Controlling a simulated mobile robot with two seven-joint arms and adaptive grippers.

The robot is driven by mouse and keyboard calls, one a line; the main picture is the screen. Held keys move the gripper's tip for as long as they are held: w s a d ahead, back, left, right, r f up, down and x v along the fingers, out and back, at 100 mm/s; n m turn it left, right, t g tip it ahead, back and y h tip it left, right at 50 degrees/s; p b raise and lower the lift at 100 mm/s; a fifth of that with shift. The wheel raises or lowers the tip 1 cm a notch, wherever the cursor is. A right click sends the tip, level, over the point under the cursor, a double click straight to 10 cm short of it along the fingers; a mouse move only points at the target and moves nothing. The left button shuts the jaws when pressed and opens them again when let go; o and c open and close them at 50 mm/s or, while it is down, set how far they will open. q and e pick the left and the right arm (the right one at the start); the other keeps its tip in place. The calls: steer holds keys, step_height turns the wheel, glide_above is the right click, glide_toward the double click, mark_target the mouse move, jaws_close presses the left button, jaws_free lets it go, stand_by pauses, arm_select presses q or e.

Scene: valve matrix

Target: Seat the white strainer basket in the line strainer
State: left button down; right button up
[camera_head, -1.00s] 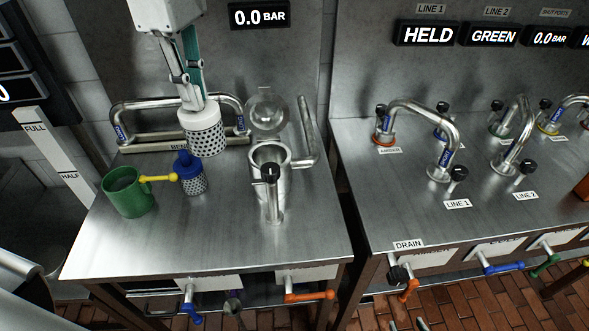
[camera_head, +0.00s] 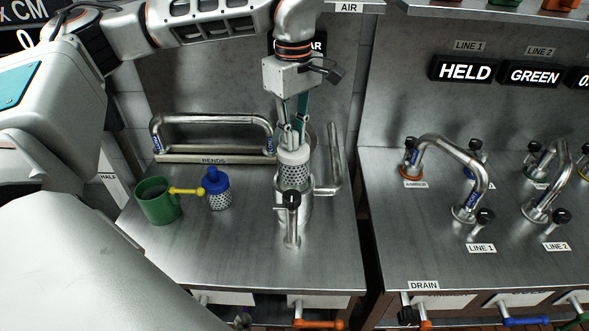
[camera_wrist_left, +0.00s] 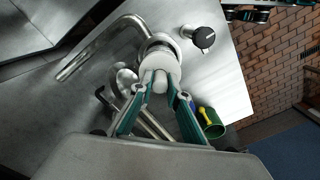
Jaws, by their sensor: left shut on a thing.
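The white strainer basket (camera_head: 294,172) has a plain top band and perforated sides. My left gripper (camera_head: 293,140) is shut on its top and holds it upright over the line strainer (camera_head: 293,212), a steel cup. The basket's lower end is at the strainer's mouth; I cannot tell how far inside it is. Much of its perforated side still shows above the cup. In the left wrist view, my left gripper (camera_wrist_left: 160,82) holds the basket (camera_wrist_left: 165,62) in line with the cup, whose rim is mostly hidden.
A black-knobbed post (camera_head: 292,215) stands in front of the strainer, and a bent pipe (camera_head: 336,160) rises at its right. A blue-topped perforated basket (camera_head: 218,190) and a green mug (camera_head: 158,202) stand left. The bends rack (camera_head: 212,158) is behind. The front bench is clear.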

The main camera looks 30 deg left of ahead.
mark_target(294, 168)
arm_select(q)
step_height(294, 168, down, 10)
steer(key=shift+r+p, duration=0.2)
steer(key=shift+p, duration=0.1)
steer(key=shift+f, duration=0.1)
steer(key=c, duration=2)
jaws_free()
steer(key=shift+f, duration=0.1)
steer(key=shift+o, duration=0.2)
step_height(294, 168, up, 12)
steer(key=shift+r+b, duration=0.2)
steer(key=shift+b, duration=0.25)
